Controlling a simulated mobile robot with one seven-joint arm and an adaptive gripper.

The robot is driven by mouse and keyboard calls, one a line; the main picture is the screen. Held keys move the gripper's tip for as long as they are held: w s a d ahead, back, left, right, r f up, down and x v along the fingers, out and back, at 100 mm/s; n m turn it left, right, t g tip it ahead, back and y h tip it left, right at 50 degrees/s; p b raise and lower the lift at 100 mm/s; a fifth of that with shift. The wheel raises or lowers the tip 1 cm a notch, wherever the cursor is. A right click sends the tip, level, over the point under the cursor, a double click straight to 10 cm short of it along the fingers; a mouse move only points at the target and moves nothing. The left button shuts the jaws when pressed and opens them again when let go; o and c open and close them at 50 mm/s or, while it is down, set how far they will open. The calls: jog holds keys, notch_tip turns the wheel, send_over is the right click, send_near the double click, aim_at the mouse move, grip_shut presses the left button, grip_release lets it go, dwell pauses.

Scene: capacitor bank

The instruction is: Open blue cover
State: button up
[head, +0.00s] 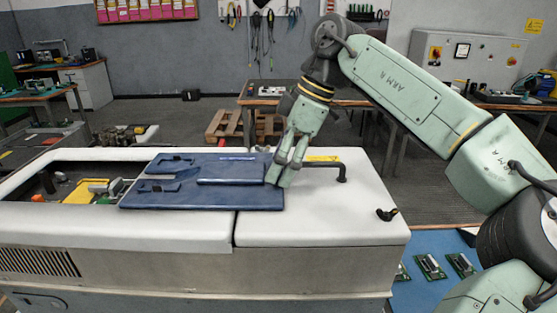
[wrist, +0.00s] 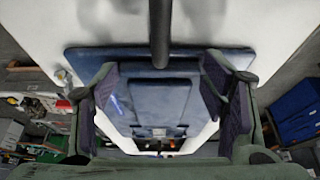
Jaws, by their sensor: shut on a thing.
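The blue cover (head: 240,198) lies flat on top of the white cabinet, with a raised rectangular panel on it. It also shows in the wrist view (wrist: 150,98), between and beyond the fingers. My gripper (head: 279,176) is at the cover's right end, pointing down. The exact contact is hidden.
The white cabinet (head: 315,218) has a black bar handle (head: 342,172) just right of my gripper; it runs between the fingers in the wrist view (wrist: 160,30). Left of the cover is an open bay with a yellow part (head: 84,190). A workbench (head: 300,100) stands behind.

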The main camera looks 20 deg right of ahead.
jog(key=shift+d, duration=0.25)
jog(key=o, duration=1.3)
jog(key=shift+c, duration=0.2)
jog(key=shift+o, duration=1.3)
jog(key=shift+s+d, duration=0.1)
jog(key=shift+d, duration=0.05)
jog(key=shift+o, duration=0.9)
jog(key=shift+r, duration=0.2)
jog(key=s+d, duration=0.1)
jog(key=d, duration=0.2)
jog(key=s+d, duration=0.1)
jog(key=d, duration=0.3)
jog(key=s+d, duration=0.1)
jog(key=d, duration=0.2)
jog(key=shift+s+d+r, duration=0.25)
jog(key=shift+d+r, duration=0.1)
jog(key=shift+d, duration=0.05)
jog(key=shift+s+d, duration=0.15)
jog(key=shift+d, duration=0.3)
